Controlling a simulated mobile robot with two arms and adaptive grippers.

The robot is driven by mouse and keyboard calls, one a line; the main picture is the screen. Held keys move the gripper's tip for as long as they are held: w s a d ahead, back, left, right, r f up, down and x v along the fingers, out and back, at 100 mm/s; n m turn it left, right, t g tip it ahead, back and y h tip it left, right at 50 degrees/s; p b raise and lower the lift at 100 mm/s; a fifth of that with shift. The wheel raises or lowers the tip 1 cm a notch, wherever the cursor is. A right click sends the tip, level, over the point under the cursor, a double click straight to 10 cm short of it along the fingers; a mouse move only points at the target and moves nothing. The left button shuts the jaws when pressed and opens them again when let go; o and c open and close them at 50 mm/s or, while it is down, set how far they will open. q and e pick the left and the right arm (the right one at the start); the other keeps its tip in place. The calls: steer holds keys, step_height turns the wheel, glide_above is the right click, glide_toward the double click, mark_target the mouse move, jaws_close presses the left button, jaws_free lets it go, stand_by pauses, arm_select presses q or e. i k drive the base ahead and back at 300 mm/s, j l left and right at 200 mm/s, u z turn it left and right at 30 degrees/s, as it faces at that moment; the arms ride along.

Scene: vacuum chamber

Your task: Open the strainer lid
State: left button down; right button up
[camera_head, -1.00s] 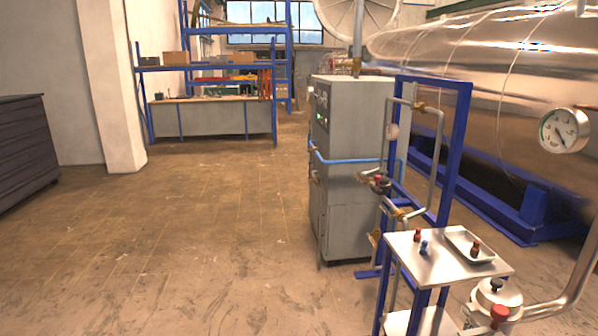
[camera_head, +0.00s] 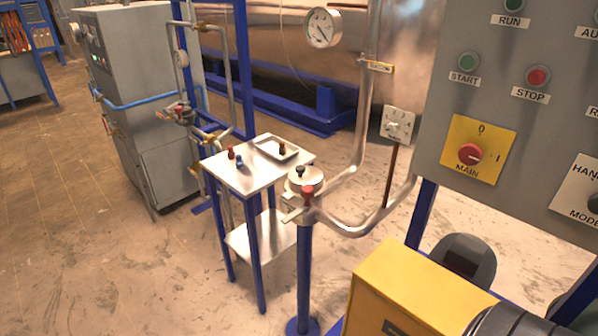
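The strainer (camera_head: 305,183) is a small round silver-grey pot on a blue post, right of the small table. Its lid (camera_head: 300,172) sits on top with a dark knob, and looks closed. A red knob (camera_head: 307,192) shows at its front. Pipes run from it to the right. Neither of my grippers shows in the head view.
A metal table (camera_head: 262,168) on blue legs holds small red and blue pieces and a tray (camera_head: 276,149). A grey control panel (camera_head: 520,110) and a yellow box (camera_head: 415,290) stand at the right. A grey cabinet (camera_head: 150,110) stands at the left. Floor is free at lower left.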

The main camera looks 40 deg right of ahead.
mark_target(299, 176)
steer(key=z, duration=0.35)
steer(key=i+z, duration=0.15)
steer(key=z, duration=0.3)
steer(key=i+j+z, duration=0.15)
steer(key=z, duration=0.3)
steer(key=i+j+z, duration=0.15)
steer(key=z, duration=0.3)
